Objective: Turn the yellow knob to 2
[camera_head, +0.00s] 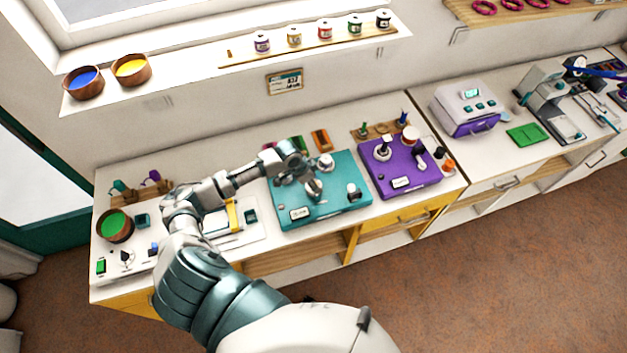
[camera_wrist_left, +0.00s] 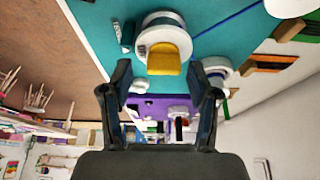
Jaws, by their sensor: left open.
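The yellow knob (camera_wrist_left: 168,58) shows in the left wrist view, on a round white base (camera_wrist_left: 160,24) fixed to the teal board (camera_wrist_left: 90,20). My left gripper (camera_wrist_left: 161,68) is open, with one dark finger on each side of the knob in that picture; I cannot tell whether either touches it. In the head view my left gripper (camera_head: 307,177) is over the middle of the teal board (camera_head: 335,208), and the knob's yellow part is hidden or too small to make out. The dial numbers cannot be read. My right gripper is not in view.
Other white round fittings (camera_head: 326,160) and (camera_head: 353,191) stand on the teal board close to my gripper. A purple board (camera_head: 408,183) with upright parts is to the right. A white panel with a yellow bar (camera_head: 233,216) lies left, partly behind my arm.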

